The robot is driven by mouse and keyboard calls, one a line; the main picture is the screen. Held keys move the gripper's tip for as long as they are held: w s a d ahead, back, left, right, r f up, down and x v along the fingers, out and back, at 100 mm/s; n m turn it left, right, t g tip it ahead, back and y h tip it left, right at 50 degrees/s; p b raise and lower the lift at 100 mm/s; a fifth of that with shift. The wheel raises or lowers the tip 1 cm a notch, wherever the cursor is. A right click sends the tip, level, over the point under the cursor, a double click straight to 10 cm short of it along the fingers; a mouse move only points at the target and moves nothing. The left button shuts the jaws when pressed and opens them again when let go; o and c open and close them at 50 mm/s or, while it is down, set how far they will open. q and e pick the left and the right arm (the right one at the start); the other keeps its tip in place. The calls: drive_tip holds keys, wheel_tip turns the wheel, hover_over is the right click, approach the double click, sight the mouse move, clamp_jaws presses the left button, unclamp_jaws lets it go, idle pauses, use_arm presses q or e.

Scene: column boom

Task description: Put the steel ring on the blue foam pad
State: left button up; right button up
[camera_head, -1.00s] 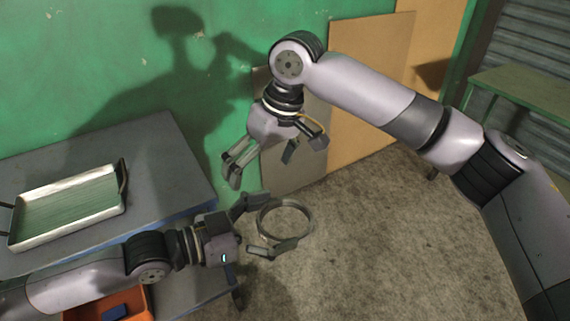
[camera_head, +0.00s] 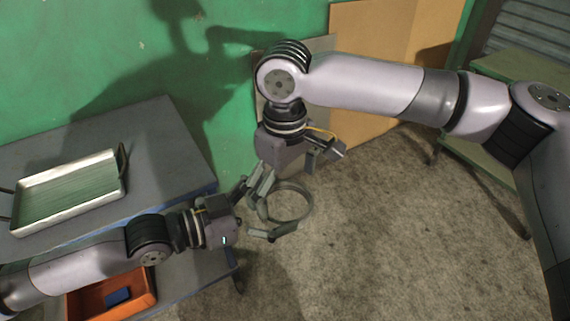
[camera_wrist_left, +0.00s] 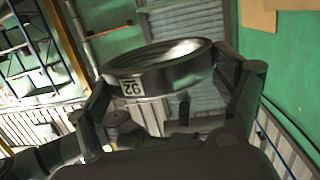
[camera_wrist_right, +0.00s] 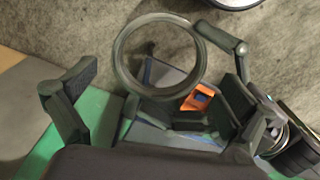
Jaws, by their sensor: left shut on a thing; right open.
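The steel ring (camera_head: 309,205) is a grey band held out over the floor in front of the bench. In the left wrist view the ring (camera_wrist_left: 175,76) sits between the fingers and shows a label reading 92. My left gripper (camera_head: 273,212) is shut on the ring. My right gripper (camera_head: 284,182) is open and empty, pointing down just above the ring; one finger overlaps the left gripper in the head view, and I cannot tell whether they touch. A small blue block (camera_head: 118,296), possibly the foam pad, lies in an orange bin (camera_head: 148,298).
A grey bench (camera_head: 150,125) stands at the left against the green wall. A metal tray (camera_head: 60,216) with a green ribbed inside lies on it. The orange bin is on the lower shelf. Boards (camera_head: 370,50) lean on the wall. A green table (camera_head: 520,80) stands right. Floor between is clear.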

use_arm(q)
drive_tip(key=shift+r, duration=0.15)
use_arm(e)
drive_tip(key=shift+f, duration=1.55)
drive_tip(key=shift+c, duration=0.6)
drive_tip(key=c, duration=1.3)
use_arm(q)
drive_tip(key=o, duration=1.3)
drive_tip(key=shift+c, duration=0.2)
use_arm(e)
drive_tip(key=shift+r, duration=0.1)
drive_tip(key=shift+c, duration=0.2)
use_arm(q)
drive_tip(key=shift+o, duration=1)
